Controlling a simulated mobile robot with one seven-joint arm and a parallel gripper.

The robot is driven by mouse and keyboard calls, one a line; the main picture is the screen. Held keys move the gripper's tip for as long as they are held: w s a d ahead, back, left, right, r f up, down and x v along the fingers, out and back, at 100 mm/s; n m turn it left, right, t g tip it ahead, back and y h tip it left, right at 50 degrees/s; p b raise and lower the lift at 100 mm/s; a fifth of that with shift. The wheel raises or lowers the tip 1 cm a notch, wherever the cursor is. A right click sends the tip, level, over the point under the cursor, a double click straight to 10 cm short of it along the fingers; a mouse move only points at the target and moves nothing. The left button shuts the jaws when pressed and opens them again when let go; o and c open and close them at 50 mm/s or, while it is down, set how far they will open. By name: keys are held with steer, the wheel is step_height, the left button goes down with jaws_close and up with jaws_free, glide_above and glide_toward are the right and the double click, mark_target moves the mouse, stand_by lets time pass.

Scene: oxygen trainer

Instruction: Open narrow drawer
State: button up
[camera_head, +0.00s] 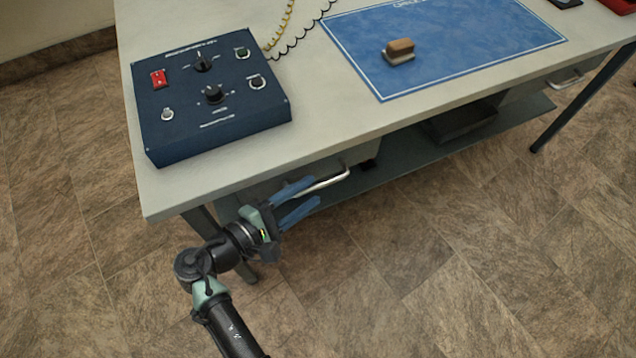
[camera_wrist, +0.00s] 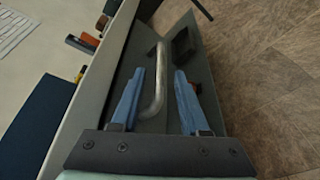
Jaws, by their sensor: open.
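A drawer (camera_wrist: 141,46) hangs under the tabletop, mostly hidden by the table edge in the head view. Its curved metal handle (camera_head: 334,179) shows below the table's front edge. My gripper (camera_head: 314,192) is beside this handle, its two blue fingers spread apart. I see no clear contact with either finger. A second handle (camera_head: 571,80) shows under the table's right part. I cannot tell from the fronts which drawer is narrower.
The table (camera_head: 240,170) carries a dark blue control box (camera_head: 215,115), a blue mat (camera_head: 450,50) and a brown-handled block (camera_head: 398,51). A lower shelf (camera_head: 400,165) and table legs (camera_head: 575,115) are below. The floor (camera_head: 450,270) in front is clear.

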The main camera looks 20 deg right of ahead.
mark_target(312, 190)
steer(key=shift+x, duration=1.85)
jaws_close()
